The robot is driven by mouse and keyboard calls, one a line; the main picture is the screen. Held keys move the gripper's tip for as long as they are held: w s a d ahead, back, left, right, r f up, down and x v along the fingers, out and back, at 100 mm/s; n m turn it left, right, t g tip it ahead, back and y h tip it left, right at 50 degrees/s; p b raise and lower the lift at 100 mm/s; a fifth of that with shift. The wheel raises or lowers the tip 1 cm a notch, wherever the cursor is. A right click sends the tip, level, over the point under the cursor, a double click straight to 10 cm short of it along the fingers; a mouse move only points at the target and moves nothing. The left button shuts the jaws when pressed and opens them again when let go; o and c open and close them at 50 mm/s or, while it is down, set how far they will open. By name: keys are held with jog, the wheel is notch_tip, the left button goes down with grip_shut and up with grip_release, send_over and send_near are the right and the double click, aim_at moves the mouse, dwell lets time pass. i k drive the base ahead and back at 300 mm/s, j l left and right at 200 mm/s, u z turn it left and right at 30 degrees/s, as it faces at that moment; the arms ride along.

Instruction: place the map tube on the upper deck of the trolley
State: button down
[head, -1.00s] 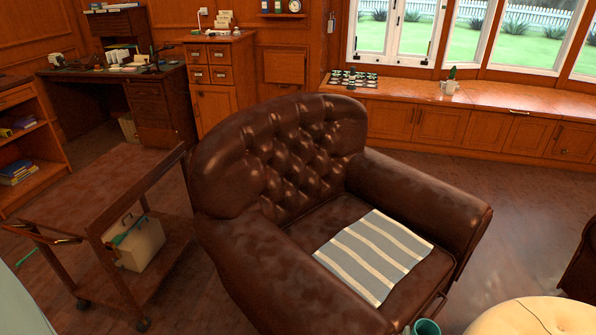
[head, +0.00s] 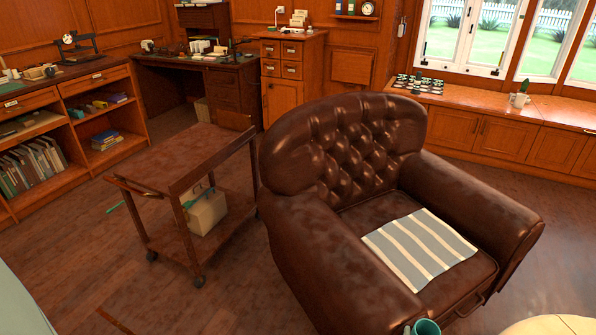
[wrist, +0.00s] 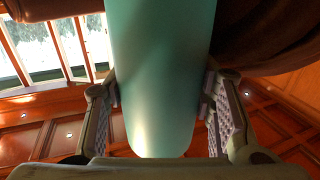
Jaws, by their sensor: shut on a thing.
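The map tube (wrist: 160,80) is a smooth teal cylinder with a rounded near end in the wrist view. My gripper (wrist: 160,98) is shut on it, one finger on each side. In the head view a teal round end (head: 426,327), which looks like the tube's, shows at the bottom edge; the rest is out of frame. The trolley (head: 170,190) is dark wood on castors, left of the armchair. Its upper deck (head: 185,158) looks bare. The tube is apart from it, to the right and nearer the camera.
A brown leather armchair (head: 350,190) with a striped cloth (head: 420,248) stands right of the trolley. A cream box (head: 205,211) sits on the lower deck. Shelves (head: 60,150) are at left, a desk (head: 225,90) behind. Floor left and in front of the trolley is mostly open.

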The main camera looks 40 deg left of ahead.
aim_at(185, 154)
jog(key=k+l+u, duration=0.4)
jog(key=i+j+u, duration=0.15)
jog(key=j+u, duration=0.15)
jog(key=u, duration=0.15)
jog(key=i+j+u, duration=0.2)
jog(key=i, duration=0.3)
jog(key=i+j+u, duration=0.25)
jog(key=i, duration=0.3)
jog(key=l, duration=0.1)
